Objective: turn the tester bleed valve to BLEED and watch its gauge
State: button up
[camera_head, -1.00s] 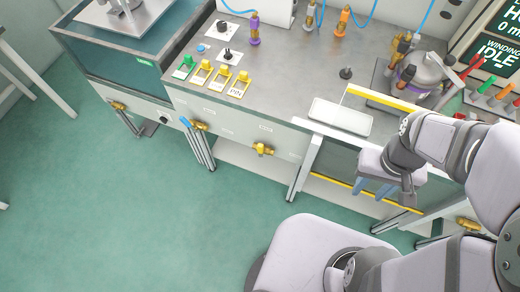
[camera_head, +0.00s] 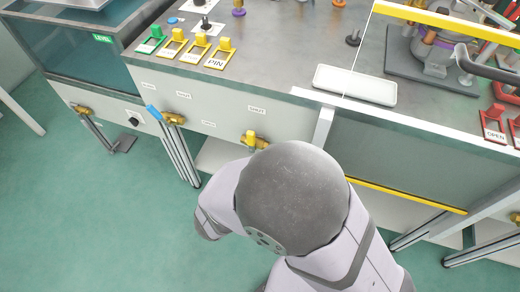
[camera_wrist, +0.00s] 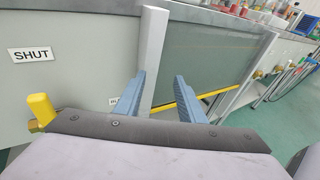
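Brass valves sit along the bench's front panel. In the head view one has a yellow handle (camera_head: 254,140), one a blue handle (camera_head: 172,117), and one is farther left (camera_head: 80,108). I cannot tell which is the tester bleed valve. In the wrist view, a yellow valve handle (camera_wrist: 41,109) is at the left, below a SHUT label (camera_wrist: 31,54). My gripper (camera_wrist: 160,78) has two blue fingers, apart and empty, right of that handle. A pale upright post shows behind the fingers. In the head view my arm hides the gripper. No readable gauge shows.
Yellow and green switches (camera_head: 190,46) stand at the bench's left. A white tray (camera_head: 354,85) lies on top, with a grey fixture (camera_head: 432,60) behind it. A yellow-edged panel (camera_head: 410,194) and metal legs are at the right. Green floor is clear at front left.

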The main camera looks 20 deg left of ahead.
aim_at(250, 138)
jog(key=s+a+f+n+t+y+b, duration=0.1)
jog(key=a+f+n+t+y+b, duration=0.2)
jog(key=a, duration=0.5)
jog(key=s+a+n+t+y+b, duration=0.1)
jog(key=s+a+n+y, duration=0.15)
jog(key=a+y, duration=0.4)
jog(key=shift+h, duration=0.65)
jog(key=shift+w+a+f, duration=0.1)
jog(key=shift+w+a, duration=0.1)
jog(key=shift+w, duration=1.9)
jog(key=shift+w+a+f, duration=0.1)
jog(key=shift+w+a, duration=0.1)
jog(key=shift+w, duration=1.9)
jog(key=shift+c, duration=0.6)
grip_shut()
